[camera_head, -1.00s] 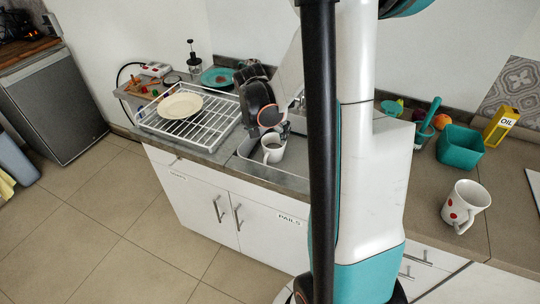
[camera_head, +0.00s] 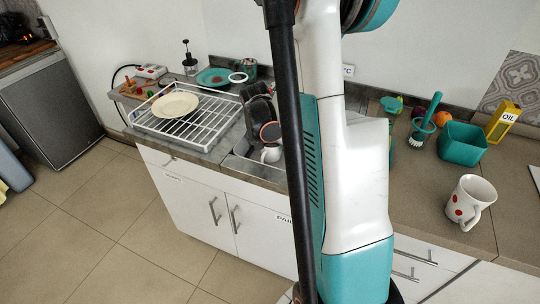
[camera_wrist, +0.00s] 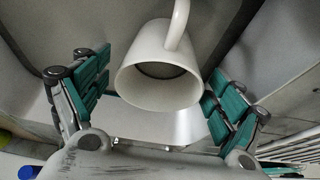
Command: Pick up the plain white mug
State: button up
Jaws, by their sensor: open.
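The plain white mug (camera_head: 269,156) stands in the sink area, partly hidden behind my gripper (camera_head: 264,134) in the head view. In the wrist view the white mug (camera_wrist: 158,80) shows its open rim and dark inside, with its handle toward the top of the picture. My gripper (camera_wrist: 156,88) is open there, with one teal-padded finger on each side of the mug. Gaps show between the fingers and the mug. A second white mug with red dots (camera_head: 470,203) stands on the right counter, well away from my gripper.
A white dish rack (camera_head: 215,132) with a cream plate (camera_head: 175,105) stands left of the sink. A teal tub (camera_head: 461,144), a brush (camera_head: 424,125) and a yellow oil box (camera_head: 503,122) stand on the right counter. The sink walls lie close around my gripper.

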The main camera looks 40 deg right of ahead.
grip_shut()
jog(key=shift+r, duration=0.2)
